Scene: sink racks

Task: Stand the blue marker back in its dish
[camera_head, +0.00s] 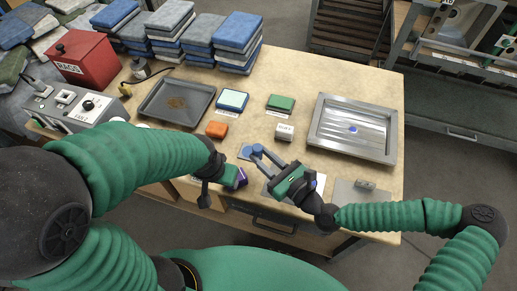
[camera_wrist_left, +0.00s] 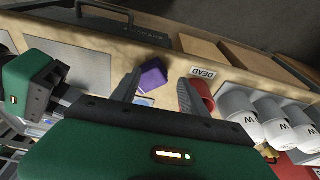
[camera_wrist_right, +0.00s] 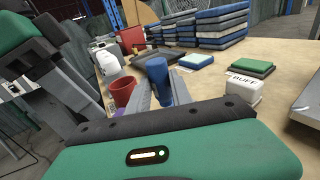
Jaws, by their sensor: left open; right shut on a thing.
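The blue marker (camera_wrist_right: 180,87) is a thick blue cylinder between my right gripper's fingers (camera_wrist_right: 164,90), roughly upright with a slight tilt in the right wrist view. In the head view my right gripper (camera_head: 263,157) is shut on it over the front middle of the bench, and blue shows at its fingertips. My left gripper (camera_wrist_left: 157,90) is open near a purple block (camera_wrist_left: 152,79), which also shows in the head view (camera_head: 242,177). I cannot tell whether they touch. A shallow metal tray (camera_head: 314,136) with a blue spot inside lies at right. I cannot identify the marker's dish for certain.
A dark tray (camera_head: 205,119) and red RAGS box (camera_head: 92,60) are left. A red DEAD cup (camera_wrist_left: 203,91) stands near my left gripper.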

